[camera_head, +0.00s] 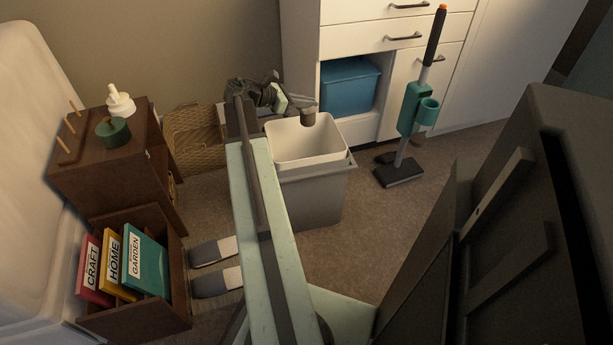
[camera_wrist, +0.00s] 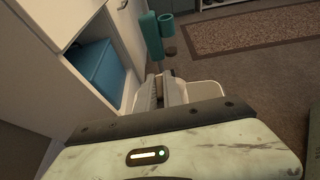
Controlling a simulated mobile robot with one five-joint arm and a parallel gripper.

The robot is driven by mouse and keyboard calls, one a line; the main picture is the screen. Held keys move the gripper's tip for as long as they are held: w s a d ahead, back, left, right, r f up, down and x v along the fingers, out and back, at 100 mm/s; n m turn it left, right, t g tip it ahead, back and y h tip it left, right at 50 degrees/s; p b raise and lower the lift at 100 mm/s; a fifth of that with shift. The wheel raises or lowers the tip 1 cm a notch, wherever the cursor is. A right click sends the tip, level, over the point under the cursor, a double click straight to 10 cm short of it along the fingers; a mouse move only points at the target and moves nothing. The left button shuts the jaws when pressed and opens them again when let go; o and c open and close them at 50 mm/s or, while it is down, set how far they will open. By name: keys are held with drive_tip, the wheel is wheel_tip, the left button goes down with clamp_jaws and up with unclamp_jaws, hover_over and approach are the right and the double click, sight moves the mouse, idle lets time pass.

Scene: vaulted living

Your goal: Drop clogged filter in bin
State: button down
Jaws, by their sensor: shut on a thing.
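My gripper (camera_head: 303,106) is shut on a small grey-brown cylinder, which appears to be the clogged filter (camera_head: 309,119). It holds the filter above the bin's open top, near the back rim. The bin (camera_head: 318,200) is a grey box with a white rim and pale, empty-looking inside. In the wrist view my gripper's fingers (camera_wrist: 162,91) are close together over the bin, whose white rim (camera_wrist: 208,90) shows beside them. The filter cannot be made out clearly there.
A teal stick vacuum (camera_head: 413,108) stands right of the bin by white cabinets (camera_head: 350,38) holding a blue box (camera_head: 348,86). A wicker basket (camera_head: 196,138) and dark wooden cabinet (camera_head: 125,165) stand left.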

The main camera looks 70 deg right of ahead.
wheel_tip(320, 180, down, 2)
drive_tip(key=shift+b, duration=0.45)
drive_tip(key=shift+r, duration=0.1)
drive_tip(key=c, duration=1.4)
unclamp_jaws()
drive_tip(key=p+v, duration=0.3)
drive_tip(key=v, duration=0.5)
